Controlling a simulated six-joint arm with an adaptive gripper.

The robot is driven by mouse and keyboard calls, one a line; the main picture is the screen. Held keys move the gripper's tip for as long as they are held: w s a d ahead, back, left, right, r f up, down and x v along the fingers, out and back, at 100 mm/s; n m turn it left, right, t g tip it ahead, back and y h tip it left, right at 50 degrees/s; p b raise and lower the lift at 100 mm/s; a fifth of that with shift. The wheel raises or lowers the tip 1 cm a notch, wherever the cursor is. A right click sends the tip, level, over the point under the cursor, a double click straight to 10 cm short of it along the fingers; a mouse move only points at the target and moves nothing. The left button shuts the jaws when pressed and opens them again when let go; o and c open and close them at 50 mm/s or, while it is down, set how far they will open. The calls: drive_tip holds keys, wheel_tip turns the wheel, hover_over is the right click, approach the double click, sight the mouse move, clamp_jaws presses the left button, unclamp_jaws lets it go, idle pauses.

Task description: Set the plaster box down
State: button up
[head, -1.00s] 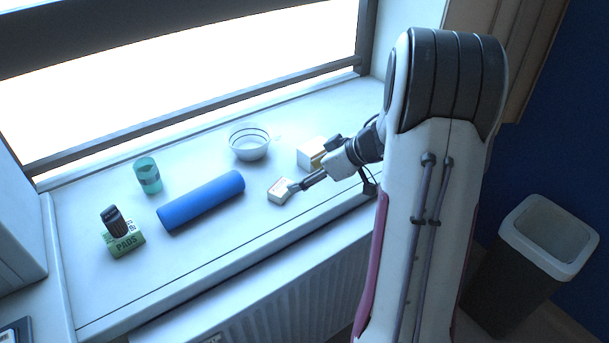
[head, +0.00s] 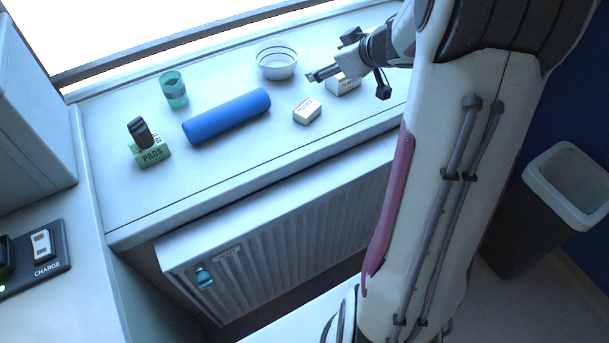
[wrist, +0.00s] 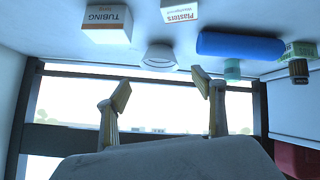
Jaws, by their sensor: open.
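The plaster box (head: 307,112) is a small white and tan carton lying on the white window sill (head: 230,170), to the right of the blue roll. In the wrist view its label reads "Plasters" (wrist: 179,11), at the top edge of the picture. My gripper (head: 315,76) is open and empty, raised above the sill and apart from the box. In the wrist view its two fingers (wrist: 161,88) stand wide apart with nothing between them.
A tubing box (head: 342,85) stands partly behind my gripper. A white bowl (head: 277,62), blue roll (head: 228,116), teal cup (head: 173,90) and green pads box (head: 150,152) with a dark bottle (head: 139,131) stand left. The sill's front is clear.

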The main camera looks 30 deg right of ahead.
drive_tip(key=s+a+r+m+h, duration=0.2)
drive_tip(key=s+a+r+h, duration=0.15)
drive_tip(key=r, duration=0.25)
drive_tip(key=s+a+r+m+h, duration=0.2)
drive_tip(key=s+r, duration=0.2)
drive_tip(key=r, duration=0.3)
drive_tip(key=s+a+f+g+y, duration=0.2)
drive_tip(key=s+a+f, duration=0.1)
drive_tip(key=s+a, duration=0.6)
drive_tip(key=s+a+f+g+y, duration=0.2)
drive_tip(key=s+a+f+y, duration=0.1)
drive_tip(key=s+a, duration=0.7)
drive_tip(key=s+f, duration=0.1)
drive_tip(key=s, duration=0.2)
drive_tip(key=shift+s+g, duration=0.3)
drive_tip(key=shift+s, duration=0.1)
